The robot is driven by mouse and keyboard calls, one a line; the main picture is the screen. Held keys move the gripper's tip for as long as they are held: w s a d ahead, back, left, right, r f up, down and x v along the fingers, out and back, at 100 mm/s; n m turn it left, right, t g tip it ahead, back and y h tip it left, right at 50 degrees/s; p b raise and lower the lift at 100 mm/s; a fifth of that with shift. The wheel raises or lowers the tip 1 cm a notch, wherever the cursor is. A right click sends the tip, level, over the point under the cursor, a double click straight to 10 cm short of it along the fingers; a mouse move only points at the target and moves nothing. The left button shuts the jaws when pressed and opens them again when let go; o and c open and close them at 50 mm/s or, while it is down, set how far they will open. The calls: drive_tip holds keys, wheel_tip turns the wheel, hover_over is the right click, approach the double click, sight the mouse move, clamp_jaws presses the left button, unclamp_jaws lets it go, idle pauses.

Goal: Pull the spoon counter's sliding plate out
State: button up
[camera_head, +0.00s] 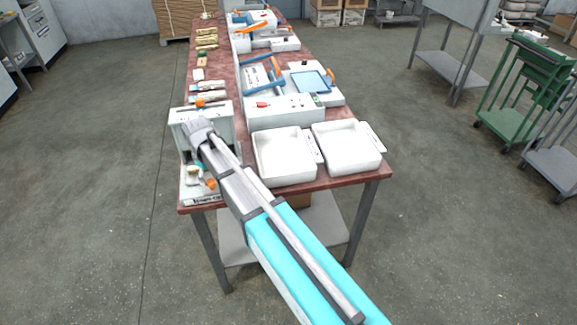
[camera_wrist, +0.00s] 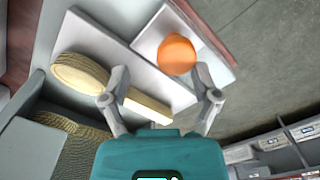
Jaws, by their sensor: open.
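The spoon counter (camera_head: 222,117) is a pale grey upright housing at the near left corner of the table. In the wrist view, its light sliding plate (camera_wrist: 140,70) carries a wooden spoon (camera_wrist: 80,73) lying flat. An orange round knob (camera_wrist: 177,54) stands at the plate's outer end; an orange knob also shows low beside my arm in the head view (camera_head: 211,184). My gripper (camera_wrist: 160,72) is open, its fingers spread with the knob just beyond and between the tips. No contact with the knob is visible. In the head view my arm hides much of the counter and the gripper.
Two white trays (camera_head: 259,161) (camera_head: 377,161) sit at the table's near right. A white control box (camera_head: 285,112) and other devices stand behind. Small wooden pieces (camera_head: 206,40) line the left edge. The floor (camera_head: 100,220) left of the table is clear.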

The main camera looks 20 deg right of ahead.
drive_tip(key=shift+w, duration=0.85)
drive_tip(key=shift+w+r+p, duration=0.2)
drive_tip(key=shift+r+p, duration=0.1)
drive_tip(key=shift+r, duration=0.05)
drive_tip(key=shift+s+r+p, duration=0.15)
drive_tip(key=shift+r+p, duration=0.65)
wheel_tip(320, 180, up, 12)
drive_tip(key=p, duration=1.2)
drive_tip(key=s+d+m, duration=0.8)
drive_tip(key=s+d, duration=1)
drive_tip(key=d, duration=0.4)
drive_tip(key=shift+d, duration=0.35)
drive_tip(key=shift+s, duration=0.1)
